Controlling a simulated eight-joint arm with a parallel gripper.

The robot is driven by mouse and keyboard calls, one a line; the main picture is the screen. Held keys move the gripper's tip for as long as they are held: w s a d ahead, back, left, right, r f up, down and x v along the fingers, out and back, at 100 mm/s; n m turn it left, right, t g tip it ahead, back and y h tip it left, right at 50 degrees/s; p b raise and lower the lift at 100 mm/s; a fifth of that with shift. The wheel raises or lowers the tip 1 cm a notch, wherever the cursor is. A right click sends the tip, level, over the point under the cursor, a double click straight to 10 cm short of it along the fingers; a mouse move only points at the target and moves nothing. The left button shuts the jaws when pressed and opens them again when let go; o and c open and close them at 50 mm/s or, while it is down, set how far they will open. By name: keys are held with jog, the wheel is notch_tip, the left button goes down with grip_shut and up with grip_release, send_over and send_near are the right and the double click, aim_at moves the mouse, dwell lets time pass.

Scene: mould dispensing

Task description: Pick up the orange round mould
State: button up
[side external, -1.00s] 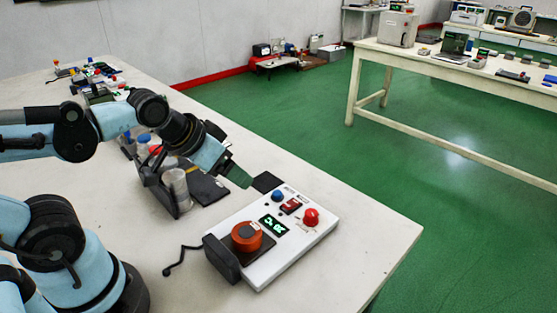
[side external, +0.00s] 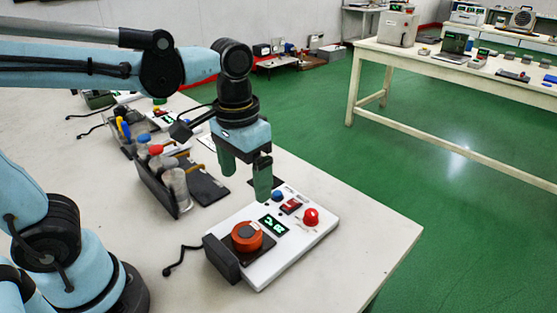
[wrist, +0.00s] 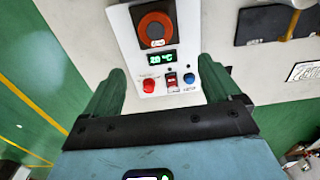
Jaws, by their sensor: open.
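The orange round mould (side external: 247,236) sits on the dark square plate of a white heating device (side external: 290,249) near the table's right front. In the wrist view the orange round mould (wrist: 155,27) shows at the top centre, beyond the fingertips. My gripper (side external: 244,180) points down above and behind the device, with its two green fingers apart and nothing between them. In the wrist view my gripper (wrist: 159,76) has its fingers on either side of the device's button end. The mould is apart from the fingers.
The device has a red knob (side external: 311,217), a blue button (side external: 277,196) and a lit green display (side external: 273,225). A dark rack with bottles (side external: 167,182) stands left of my gripper. Bare white table (side external: 341,234) lies right of the device.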

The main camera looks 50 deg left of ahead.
send_over(247, 238)
jog(key=w, duration=0.1)
notch_tip(247, 238, down, 7)
jog(key=shift+a+r, duration=0.15)
jog(key=shift+r, duration=0.05)
jog(key=shift+s+f, duration=0.15)
jog(key=shift+f, duration=0.75)
jog(key=shift+s+f, duration=0.2)
jog(key=shift+f, duration=0.7)
jog(key=shift+s+f, duration=0.15)
jog(key=shift+f, duration=0.75)
jog(key=shift+c, duration=0.4)
jog(key=c, duration=1.1)
jog(key=shift+c, duration=0.2)
jog(key=shift+r, duration=0.15)
